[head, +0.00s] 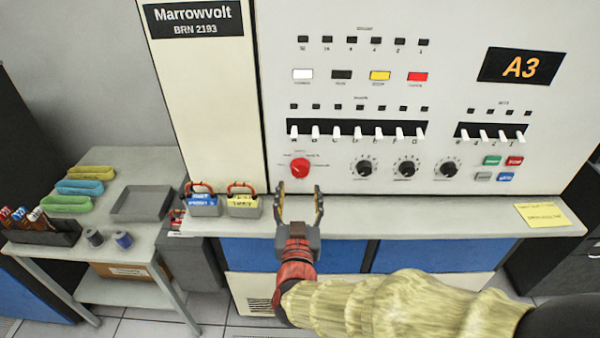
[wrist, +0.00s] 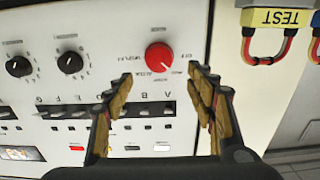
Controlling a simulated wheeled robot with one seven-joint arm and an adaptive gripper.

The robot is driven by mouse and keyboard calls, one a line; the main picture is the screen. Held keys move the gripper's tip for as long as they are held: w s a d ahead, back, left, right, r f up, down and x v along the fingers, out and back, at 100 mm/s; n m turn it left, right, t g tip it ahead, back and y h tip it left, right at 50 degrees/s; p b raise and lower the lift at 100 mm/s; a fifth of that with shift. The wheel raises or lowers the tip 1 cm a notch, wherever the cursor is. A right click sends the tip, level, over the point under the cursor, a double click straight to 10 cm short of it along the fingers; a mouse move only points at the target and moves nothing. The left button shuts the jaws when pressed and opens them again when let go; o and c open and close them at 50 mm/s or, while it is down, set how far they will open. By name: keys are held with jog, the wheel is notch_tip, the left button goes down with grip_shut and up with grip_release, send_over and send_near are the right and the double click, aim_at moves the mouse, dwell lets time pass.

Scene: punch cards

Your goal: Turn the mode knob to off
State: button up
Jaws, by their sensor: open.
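The red mode knob (head: 300,168) is on the lower left of the white control panel (head: 450,80), left of several black knobs. In the wrist view, which shows the panel upside down, the red knob (wrist: 159,57) lies just beyond and between the open fingertips. Small labels ring it, but I cannot read them surely, nor tell its setting. My gripper (head: 300,196) is open and empty in front of the panel, just below the knob in the head view. In the wrist view my gripper (wrist: 160,75) shows a gap between its fingers and the knob.
Black knobs (head: 363,168) stand to the right of the red knob. A row of white toggle switches (head: 355,131) is above. Two padlock-like tagged blocks with red handles (head: 243,204) sit on the ledge (head: 420,222) at left. A side table (head: 115,180) holds trays and spools.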

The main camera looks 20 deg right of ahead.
aim_at(299, 171)
jog(key=shift+b+x, duration=0.95)
jog(key=shift+x, duration=2.9)
jog(key=c, duration=0.3)
jog(key=c, duration=0.8)
jog(key=shift+c, duration=0.2)
jog(key=shift+n+p, duration=0.4)
jog(key=n+p, duration=0.3)
jog(key=shift+a+n, duration=0.1)
jog(key=shift+n, duration=0.2)
jog(key=shift+f+n+p, duration=0.1)
jog(key=shift+n+p, duration=1.35)
jog(key=shift+n, duration=0.75)
